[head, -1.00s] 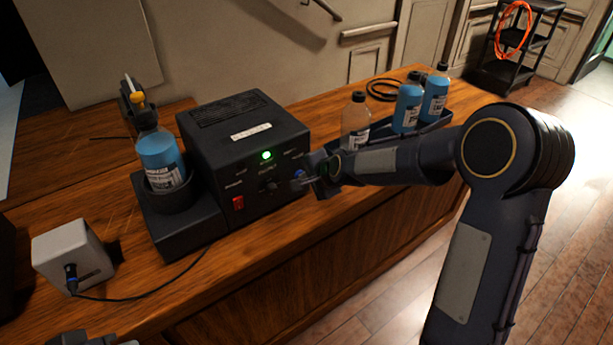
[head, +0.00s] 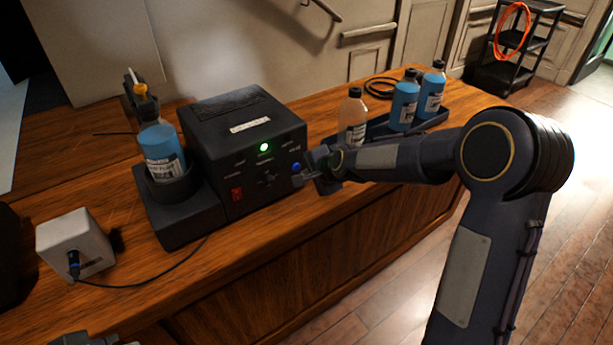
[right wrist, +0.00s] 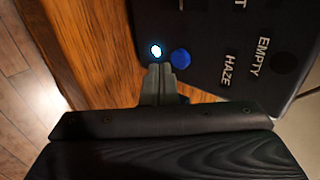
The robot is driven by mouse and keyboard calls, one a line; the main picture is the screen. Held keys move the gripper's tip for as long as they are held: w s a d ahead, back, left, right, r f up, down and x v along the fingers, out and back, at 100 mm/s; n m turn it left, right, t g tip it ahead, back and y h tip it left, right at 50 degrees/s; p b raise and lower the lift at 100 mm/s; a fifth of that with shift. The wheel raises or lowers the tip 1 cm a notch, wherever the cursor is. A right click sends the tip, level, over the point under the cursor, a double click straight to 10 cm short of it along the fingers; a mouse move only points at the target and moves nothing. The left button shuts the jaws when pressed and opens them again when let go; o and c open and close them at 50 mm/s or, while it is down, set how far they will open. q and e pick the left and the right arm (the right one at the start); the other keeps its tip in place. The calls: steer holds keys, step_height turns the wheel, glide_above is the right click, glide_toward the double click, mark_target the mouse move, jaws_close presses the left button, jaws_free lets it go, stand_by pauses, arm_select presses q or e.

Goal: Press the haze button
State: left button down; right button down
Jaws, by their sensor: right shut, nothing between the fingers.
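The haze machine (head: 215,145) is a black box on the wooden desk, with a lit green lamp (head: 264,147) and a red switch (head: 237,194) on its front. The blue button (head: 297,167) is at the right of this panel. In the right wrist view the blue button (right wrist: 181,57) is near the printed word HAZE. My right gripper (head: 306,174) is shut and empty, its tips just beside the button; whether they touch it is unclear. In the wrist view its fingertips (right wrist: 160,68) lie left of and below the button. A grey part of my left gripper (head: 85,339) shows at the bottom edge.
A blue bottle (head: 162,150) stands in the machine's side holder. A tray (head: 375,132) with several bottles is behind my right arm. A white box (head: 75,243) with a cable is at front left. The desk front between is clear.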

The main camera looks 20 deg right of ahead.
arm_select(q)
steer(key=shift+s+r+p, duration=0.15)
steer(key=shift+r+p, duration=0.2)
steer(key=shift+p, duration=0.1)
arm_select(e)
steer(key=v, duration=1)
steer(key=shift+s+d, duration=0.15)
steer(key=shift+s, duration=0.15)
steer(key=shift+f, duration=0.1)
arm_select(q)
steer(key=shift+r+p, duration=0.55)
arm_select(e)
steer(key=s+n+g, duration=0.1)
steer(key=s+n, duration=0.5)
steer(key=s, duration=0.9)
steer(key=s+r+n+g, duration=0.1)
steer(key=s+n, duration=0.5)
steer(key=s, duration=0.8)
steer(key=shift+s+d+g+y, duration=0.3)
steer(key=shift+s+d+g, duration=0.15)
steer(key=shift+g, duration=0.15)
steer(key=shift+w, duration=0.1)
